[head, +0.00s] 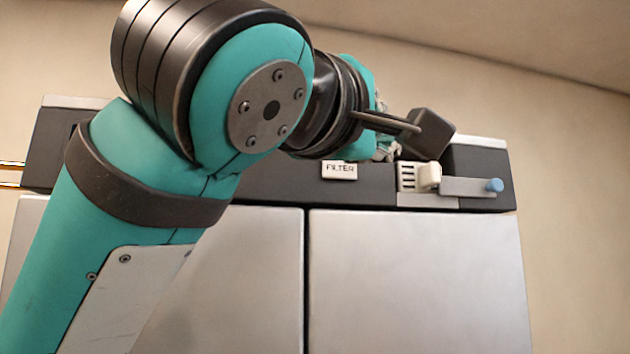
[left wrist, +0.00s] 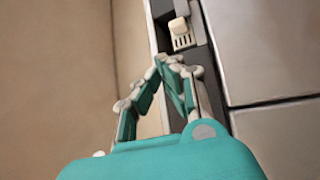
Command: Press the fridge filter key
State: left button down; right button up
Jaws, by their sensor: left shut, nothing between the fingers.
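A small white tag reading FILTER (head: 339,170) sits on the dark panel (head: 290,183) above the fridge doors. To its right, a cream key-like block (head: 428,176) sticks out beside a slotted cream plate (head: 407,178). The block also shows in the left wrist view (left wrist: 179,27). My left gripper (left wrist: 170,60) is shut and empty, its tips pointing toward the slotted plate and appearing just short of it. Contact cannot be told. In the head view the gripper (head: 386,150) is mostly hidden behind my wrist. My right gripper is not in view.
A grey bar with a blue tip (head: 494,185) juts out right of the cream block. Two closed silver doors (head: 415,270) lie below the panel. Brass-coloured rods (head: 12,174) show at the far left. The wall at the right is bare.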

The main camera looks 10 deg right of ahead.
aim_at(340, 169)
pick_arm(q)
jog(key=w+p, duration=0.4)
jog(key=w, duration=0.5)
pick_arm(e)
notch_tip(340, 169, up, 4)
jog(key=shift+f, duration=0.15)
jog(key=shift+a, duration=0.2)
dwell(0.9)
pick_arm(q)
jog(key=shift+w, duration=0.1)
jog(key=shift+w, duration=0.4)
